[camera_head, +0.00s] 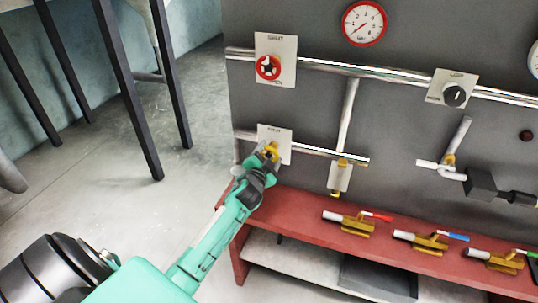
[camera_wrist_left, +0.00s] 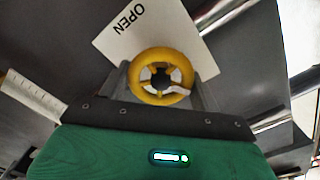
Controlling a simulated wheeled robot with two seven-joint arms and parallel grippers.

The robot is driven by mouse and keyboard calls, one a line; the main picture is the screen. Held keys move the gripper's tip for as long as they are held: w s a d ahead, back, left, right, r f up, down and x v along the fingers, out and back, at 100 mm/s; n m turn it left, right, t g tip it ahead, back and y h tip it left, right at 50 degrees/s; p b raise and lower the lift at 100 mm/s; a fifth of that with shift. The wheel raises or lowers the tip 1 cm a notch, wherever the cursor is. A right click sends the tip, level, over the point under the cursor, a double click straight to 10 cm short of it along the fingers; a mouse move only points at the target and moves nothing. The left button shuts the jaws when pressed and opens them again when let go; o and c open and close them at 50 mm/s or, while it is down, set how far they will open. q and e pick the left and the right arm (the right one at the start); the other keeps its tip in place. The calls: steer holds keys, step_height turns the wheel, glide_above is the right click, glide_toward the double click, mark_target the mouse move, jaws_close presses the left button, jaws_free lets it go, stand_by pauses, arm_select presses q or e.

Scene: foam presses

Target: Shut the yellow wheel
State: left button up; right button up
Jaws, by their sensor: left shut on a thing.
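The yellow wheel (camera_wrist_left: 161,62) is a round spoked handwheel in front of a white plate (camera_wrist_left: 122,35) that reads OPEN. It fills the middle of the left wrist view, between the two fingers of my left gripper (camera_wrist_left: 160,78). In the head view the wheel (camera_head: 271,150) shows only in part at the lower left of the grey panel, partly hidden by my left gripper (camera_head: 266,163). The gripper is shut on the wheel, with a finger at each side of its rim. My right gripper is not in view.
A red wheel (camera_head: 268,67) sits above on another plate. Metal pipes (camera_head: 320,152) run along the panel (camera_head: 400,120). A red shelf (camera_head: 330,225) below carries several valves with coloured handles. A dark-legged table (camera_head: 130,95) stands at the left. The floor between is clear.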

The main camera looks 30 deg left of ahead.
arm_select(q)
steer(key=m, duration=0.2)
steer(key=shift+m, duration=0.4)
steer(key=shift+d+f+m, duration=0.1)
steer(key=shift+f+m, duration=0.05)
steer(key=shift+m, duration=1.45)
steer(key=o, duration=1)
steer(key=shift+s, duration=0.1)
steer(key=b+v, duration=0.3)
steer(key=v, duration=1)
steer(key=shift+s, duration=0.35)
